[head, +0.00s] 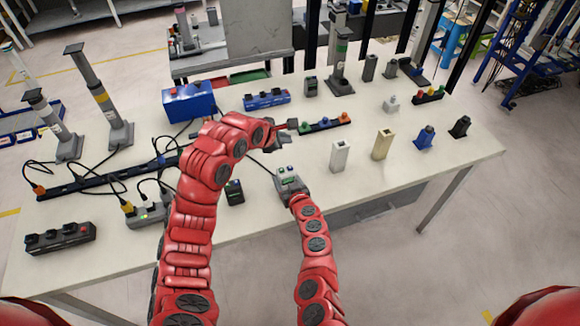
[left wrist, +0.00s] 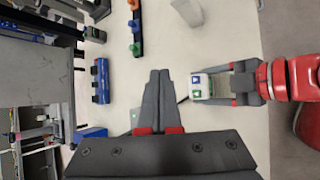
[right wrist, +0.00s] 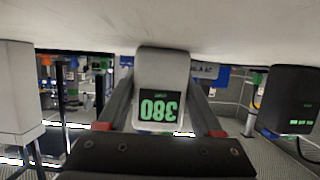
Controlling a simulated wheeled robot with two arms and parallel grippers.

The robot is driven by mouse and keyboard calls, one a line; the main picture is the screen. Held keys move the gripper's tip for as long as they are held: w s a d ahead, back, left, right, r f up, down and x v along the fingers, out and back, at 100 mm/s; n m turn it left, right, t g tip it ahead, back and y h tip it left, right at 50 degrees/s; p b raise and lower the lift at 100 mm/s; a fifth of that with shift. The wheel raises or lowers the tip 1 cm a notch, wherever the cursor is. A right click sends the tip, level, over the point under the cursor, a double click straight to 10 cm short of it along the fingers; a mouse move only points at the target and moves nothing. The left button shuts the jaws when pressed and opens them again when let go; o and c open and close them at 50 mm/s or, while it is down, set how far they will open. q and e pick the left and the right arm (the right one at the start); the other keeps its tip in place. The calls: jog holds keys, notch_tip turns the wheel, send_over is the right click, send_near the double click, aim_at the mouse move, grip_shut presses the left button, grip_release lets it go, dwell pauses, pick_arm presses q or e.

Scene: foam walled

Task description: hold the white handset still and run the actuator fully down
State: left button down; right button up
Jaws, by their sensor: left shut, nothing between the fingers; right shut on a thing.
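The white handset (head: 289,181) stands near the table's front edge, held from the front by my right gripper (head: 291,192). In the left wrist view the handset (left wrist: 196,86) shows a blue and a green button. In the right wrist view the handset (right wrist: 163,65) sits between my right fingers, its green display reading 380 upside down. My left gripper (head: 284,133) is shut and empty, beyond the handset; in the left wrist view its fingertips (left wrist: 158,74) point past the handset's side, apart from it. Upright columns (head: 100,95) (head: 340,55) stand on the table; I cannot tell which is the actuator.
A dark handset (head: 234,192) stands left of the held one. White (head: 340,156) and beige (head: 382,144) blocks stand to the right. A strip with coloured knobs (head: 325,126) lies behind, near my left gripper. Cables cross the left half. The front right of the table is clear.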

aim_at(290, 168)
pick_arm(q)
jog(key=shift+s+d+r, duration=0.1)
jog(key=shift+s+d, duration=0.1)
jog(key=shift+s, duration=0.05)
dwell(0.3)
jog(key=shift+f, duration=4.4)
jog(key=shift+f, duration=0.4)
